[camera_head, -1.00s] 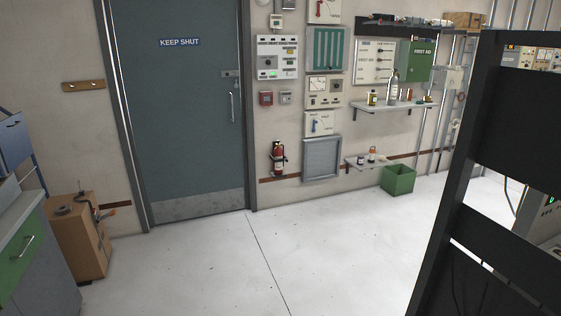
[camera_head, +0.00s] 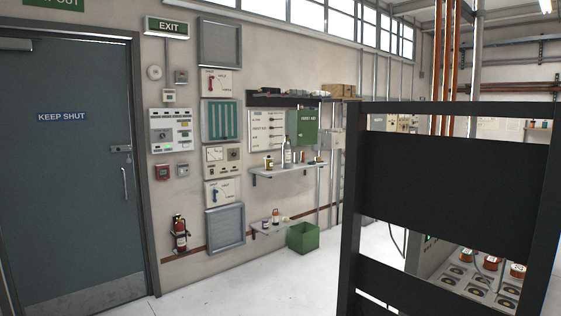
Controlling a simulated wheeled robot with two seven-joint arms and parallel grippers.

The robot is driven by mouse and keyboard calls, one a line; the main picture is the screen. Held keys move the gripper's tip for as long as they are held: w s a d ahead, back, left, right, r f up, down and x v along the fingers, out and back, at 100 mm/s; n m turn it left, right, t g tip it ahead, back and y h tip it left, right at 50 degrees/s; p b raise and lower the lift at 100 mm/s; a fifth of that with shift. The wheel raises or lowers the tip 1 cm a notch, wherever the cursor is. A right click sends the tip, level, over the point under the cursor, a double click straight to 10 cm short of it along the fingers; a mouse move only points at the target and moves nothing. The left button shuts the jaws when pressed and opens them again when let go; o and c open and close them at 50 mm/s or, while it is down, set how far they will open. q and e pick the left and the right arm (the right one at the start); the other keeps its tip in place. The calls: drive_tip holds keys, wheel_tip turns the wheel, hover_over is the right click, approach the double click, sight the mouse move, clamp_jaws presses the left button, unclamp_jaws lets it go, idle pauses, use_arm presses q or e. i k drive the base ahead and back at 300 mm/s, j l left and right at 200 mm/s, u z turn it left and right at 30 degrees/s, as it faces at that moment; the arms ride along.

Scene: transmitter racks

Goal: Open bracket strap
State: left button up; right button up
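The likely bracket strap is the one around the red fire extinguisher (camera_head: 181,236), which hangs low on the wall just right of the door. A dark bracket with a band shows around it, but it is too small to tell whether the strap is fastened. Neither of my grippers shows in the head view, and the extinguisher stands well away across the floor.
A grey door (camera_head: 70,190) marked KEEP SHUT is at left. Wall panels, a shelf (camera_head: 285,169) with bottles and a green bin (camera_head: 303,238) are right of the extinguisher. A black rack frame (camera_head: 455,180) blocks the right foreground. The floor (camera_head: 240,295) before the wall is clear.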

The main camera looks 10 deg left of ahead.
sight(188, 234)
drive_tip(key=i+j+u, duration=0.1)
drive_tip(key=i+j, duration=0.75)
drive_tip(key=i+j+u, duration=0.15)
drive_tip(key=i+j, duration=0.6)
drive_tip(key=i, duration=0.25)
drive_tip(key=i+j+u, duration=0.15)
drive_tip(key=i+j, duration=0.2)
drive_tip(key=i+j+u, duration=0.1)
drive_tip(key=i+j, duration=0.2)
drive_tip(key=i, duration=0.3)
drive_tip(key=i+j, duration=0.1)
drive_tip(key=i, duration=0.5)
